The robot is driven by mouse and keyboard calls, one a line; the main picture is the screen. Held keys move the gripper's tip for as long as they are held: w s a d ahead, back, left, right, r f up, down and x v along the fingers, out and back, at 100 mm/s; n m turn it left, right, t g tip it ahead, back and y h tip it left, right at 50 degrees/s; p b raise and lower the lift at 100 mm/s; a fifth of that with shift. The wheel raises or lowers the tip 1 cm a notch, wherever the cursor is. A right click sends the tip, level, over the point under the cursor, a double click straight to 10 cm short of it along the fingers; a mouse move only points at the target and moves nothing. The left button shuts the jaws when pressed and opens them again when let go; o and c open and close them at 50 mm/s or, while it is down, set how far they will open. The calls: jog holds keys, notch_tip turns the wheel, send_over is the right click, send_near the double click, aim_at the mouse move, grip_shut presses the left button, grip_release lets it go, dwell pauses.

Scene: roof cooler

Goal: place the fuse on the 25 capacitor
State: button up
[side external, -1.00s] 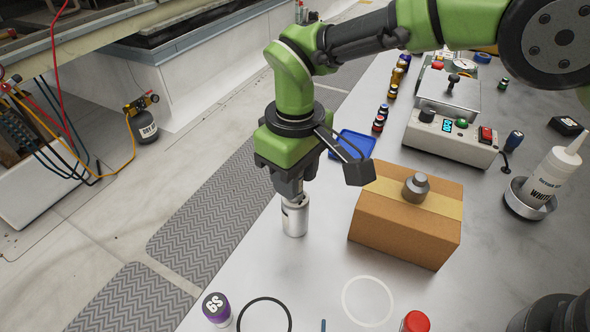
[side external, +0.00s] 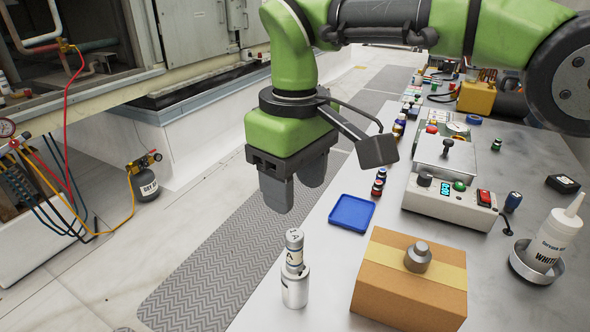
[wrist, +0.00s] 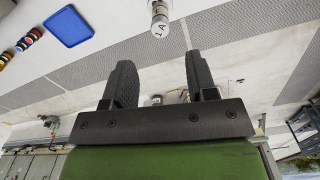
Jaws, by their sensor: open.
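The fuse (side external: 294,250), a small pale cylinder marked 1A on its end, stands on top of a wider silver can (side external: 295,289), likely the capacitor. No 25 is readable on the can. The fuse looks near upright and its lower end meets the can's top. My gripper (side external: 294,187) is open and empty, above the fuse and apart from it. In the wrist view the fuse (wrist: 158,24) shows at the top edge, beyond the spread fingers of my gripper (wrist: 160,70); the can behind it is mostly cut off.
A cardboard box (side external: 408,290) with a grey knob-like piece (side external: 418,257) on top stands right of the can. A blue tray (side external: 352,213) lies behind it. A control box (side external: 449,203) and a white bottle (side external: 553,240) are farther right. The bench's left edge is close to the can.

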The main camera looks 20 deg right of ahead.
jog(key=shift+r, duration=0.7)
jog(key=s+d+r+m+t+y, duration=0.1)
jog(key=s+d+r+m, duration=0.1)
jog(key=d+r, duration=0.5)
jog(key=s+d+r+m+t+y, duration=0.1)
jog(key=s+d+r+m+t, duration=0.15)
jog(key=d+r, duration=0.45)
jog(key=s+d+f+m+t, duration=0.2)
jog(key=s+d+m, duration=0.1)
jog(key=s+d, duration=0.2)
jog(key=s+d+f+m+t, duration=0.1)
jog(key=s+d+f+m, duration=0.2)
jog(key=s, duration=0.7)
jog(key=d, duration=0.2)
jog(key=shift+d+f+t, duration=0.2)
jog(key=shift+d+t, duration=0.1)
jog(key=shift+t, duration=0.05)
